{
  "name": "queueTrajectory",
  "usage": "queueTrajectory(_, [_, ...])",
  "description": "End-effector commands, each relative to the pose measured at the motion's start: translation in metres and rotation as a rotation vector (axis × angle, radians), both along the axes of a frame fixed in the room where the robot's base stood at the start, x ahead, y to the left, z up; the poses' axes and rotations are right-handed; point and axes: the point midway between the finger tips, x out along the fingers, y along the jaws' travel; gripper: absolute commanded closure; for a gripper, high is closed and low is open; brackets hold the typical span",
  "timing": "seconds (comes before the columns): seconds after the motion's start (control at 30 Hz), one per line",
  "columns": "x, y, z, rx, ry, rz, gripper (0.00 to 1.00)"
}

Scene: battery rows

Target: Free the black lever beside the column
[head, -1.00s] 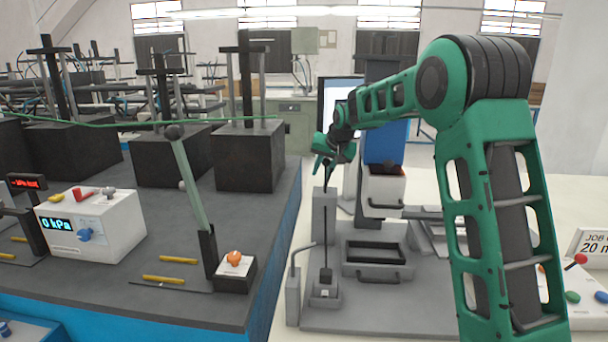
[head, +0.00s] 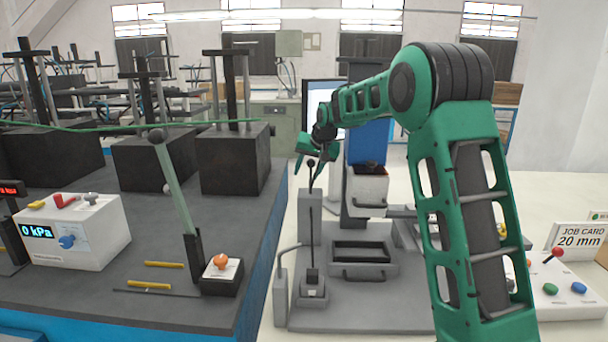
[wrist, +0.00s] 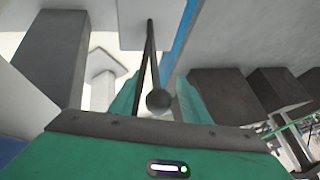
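The black lever (head: 313,255) is a thin upright rod with a dark ball knob (head: 311,163), standing in a small grey base beside a grey column (head: 309,210). My green gripper (head: 312,170) is at the lever's top, pointing down. In the wrist view the ball knob (wrist: 158,100) lies between the two green fingers, with a gap visible on each side. The gripper is open and not closed on it. The lever's shaft (wrist: 149,50) runs away from the knob between the fingers. Whether a finger touches the lever cannot be told.
A grey fixture with a drawer-like tray (head: 362,252) stands right of the lever. A bent grey rod on a post (head: 280,290) stands left. A dark bench (head: 150,225) on the left carries a larger lever (head: 176,190) and a gauge box (head: 75,232). A job card (head: 580,237) is right.

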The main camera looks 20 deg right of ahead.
Motion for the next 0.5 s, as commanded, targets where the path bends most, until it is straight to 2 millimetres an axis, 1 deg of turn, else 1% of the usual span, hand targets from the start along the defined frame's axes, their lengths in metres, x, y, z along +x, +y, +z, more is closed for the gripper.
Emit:
queueTrajectory(0.17, [0.0, 0.0, 0.005, 0.0, 0.0, 0.0, 0.57])
queueTrajectory(0.27, [0.002, 0.0, 0.018, 0.0, -0.001, 0.0, 0.57])
queueTrajectory(0.4, [0.004, 0.0, 0.044, -0.001, -0.005, 0.0, 0.57])
queueTrajectory(0.43, [0.0, 0.009, 0.046, 0.0, -0.002, 0.005, 0.57])
queueTrajectory(0.5, [-0.006, 0.021, 0.054, 0.0, -0.002, 0.005, 0.57])
